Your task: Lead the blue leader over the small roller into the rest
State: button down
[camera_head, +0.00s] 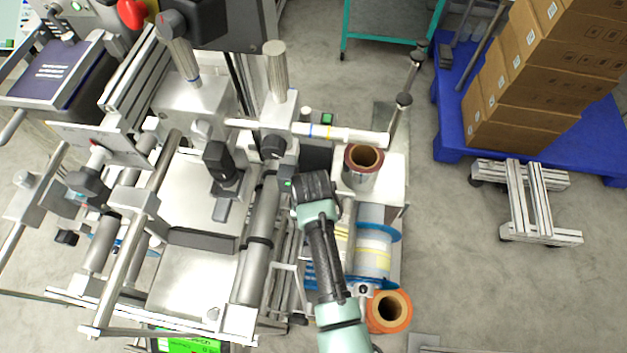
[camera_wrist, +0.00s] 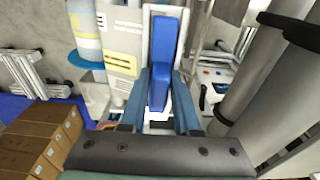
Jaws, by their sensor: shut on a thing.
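The blue leader (camera_wrist: 163,58) shows in the wrist view as a flat, upright blue piece in the middle. My gripper (camera_wrist: 160,98) is shut on its lower part, with one finger on each side. In the head view my gripper (camera_head: 315,187) is beside the machine's long grey rollers, and the leader is hidden there. Large grey rollers (camera_wrist: 262,62) stand to the right of the leader in the wrist view, apart from it. I cannot tell which part is the small roller or the rest.
A film reel with blue flanges (camera_head: 372,252) is right of my arm. An orange-rimmed roll (camera_head: 389,311) and a dark red roll (camera_head: 362,166) are close by. Stacked cartons (camera_head: 535,75) stand on a blue pallet (camera_head: 448,120). The floor at lower right is mostly clear.

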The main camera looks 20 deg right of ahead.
jog(key=shift+s+f, duration=0.2)
jog(key=shift+f, duration=0.2)
jog(key=c, duration=0.6)
grip_release()
jog(key=shift+a, duration=0.1)
jog(key=shift+o, duration=0.2)
notch_tip(320, 180, up, 14)
jog(key=shift+s+a+f+p, duration=0.15)
jog(key=shift+s+a+p, duration=0.15)
jog(key=shift+s, duration=0.1)
